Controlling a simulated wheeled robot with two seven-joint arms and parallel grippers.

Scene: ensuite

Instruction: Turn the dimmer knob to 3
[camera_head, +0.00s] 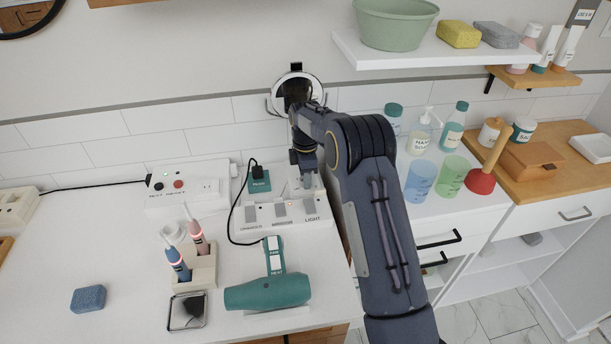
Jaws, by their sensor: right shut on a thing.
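A white control panel (262,214) lies on the counter, with several small grey switches along its front. One label reads LIGHT; the others are too small to read surely. My right arm reaches in from the lower right, and my right gripper (307,181) points down at the back part of the panel. It is shut on the dimmer knob there, which its fingers and wrist hide. The knob's pointer and scale numbers cannot be read. My left gripper is out of view.
A teal hair dryer (268,289) lies in front of the panel. A black cord curves beside the panel. Cups (420,180) and bottles stand right of my arm. The counter's front left is mostly clear.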

